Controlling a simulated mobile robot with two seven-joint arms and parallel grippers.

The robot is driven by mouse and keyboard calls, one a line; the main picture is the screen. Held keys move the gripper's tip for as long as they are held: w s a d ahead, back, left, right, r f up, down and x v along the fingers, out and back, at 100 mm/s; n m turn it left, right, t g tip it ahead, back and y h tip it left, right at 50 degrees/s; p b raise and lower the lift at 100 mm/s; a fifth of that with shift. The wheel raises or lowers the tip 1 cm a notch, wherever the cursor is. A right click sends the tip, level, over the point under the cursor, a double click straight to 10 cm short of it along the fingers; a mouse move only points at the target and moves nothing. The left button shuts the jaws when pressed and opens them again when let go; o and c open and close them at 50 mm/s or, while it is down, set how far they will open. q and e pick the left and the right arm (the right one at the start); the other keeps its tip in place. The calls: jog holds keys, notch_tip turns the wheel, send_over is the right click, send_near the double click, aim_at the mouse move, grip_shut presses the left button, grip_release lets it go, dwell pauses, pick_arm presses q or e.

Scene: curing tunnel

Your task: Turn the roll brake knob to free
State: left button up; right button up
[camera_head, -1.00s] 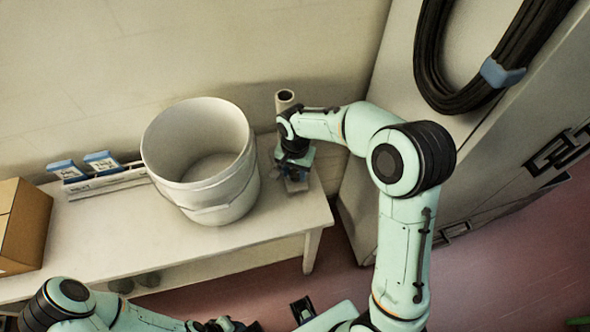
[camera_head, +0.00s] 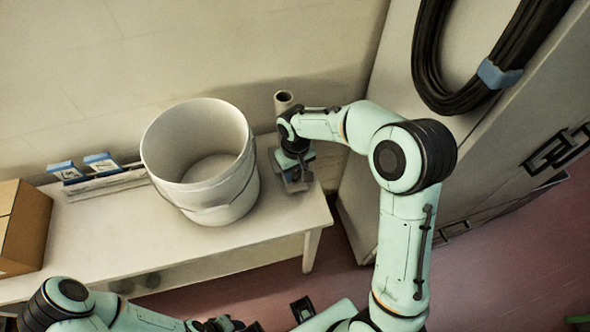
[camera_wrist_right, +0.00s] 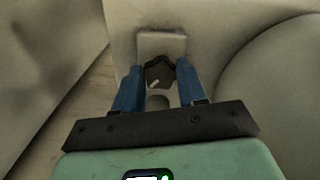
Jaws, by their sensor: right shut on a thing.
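The brake knob (camera_wrist_right: 158,73) is small and dark with a short pale mark, seen in the right wrist view in front of a beige block (camera_wrist_right: 162,43). The blue fingers of my right gripper (camera_wrist_right: 160,80) are shut on it, one on each side. In the head view my right gripper (camera_head: 297,184) points down at the right end of the white table, and the knob is hidden there. My left gripper (camera_head: 222,325) is only partly in view at the bottom edge, and its jaws cannot be made out.
A large white bucket (camera_head: 205,195) stands on the table (camera_head: 110,235), left of my right gripper. A grey tube end (camera_head: 284,99) rises behind the wrist. Blue-and-white boxes (camera_head: 101,161) and a cardboard box (camera_head: 22,225) are further left. A cabinet with a black cable coil (camera_head: 430,60) is at right.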

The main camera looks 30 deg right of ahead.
aim_at(296, 174)
jog(key=n, duration=0.4)
jog(key=shift+d+n+p, duration=0.1)
jog(key=shift+n+p, duration=0.2)
pick_arm(q)
jog(key=shift+w+r, duration=0.35)
jog(key=shift+r, duration=0.3)
pick_arm(e)
jog(key=shift+n, duration=1.6)
jog(key=shift+w+n, duration=0.1)
jog(key=shift+n, duration=0.2)
jog(key=o, duration=1.1)
jog(key=shift+c, duration=0.2)
pick_arm(q)
jog(key=shift+w+r+p, duration=0.55)
jog(key=shift+r+p, duration=0.3)
pick_arm(e)
notch_tip(296, 174, up, 14)
jog(key=shift+f, duration=0.25)
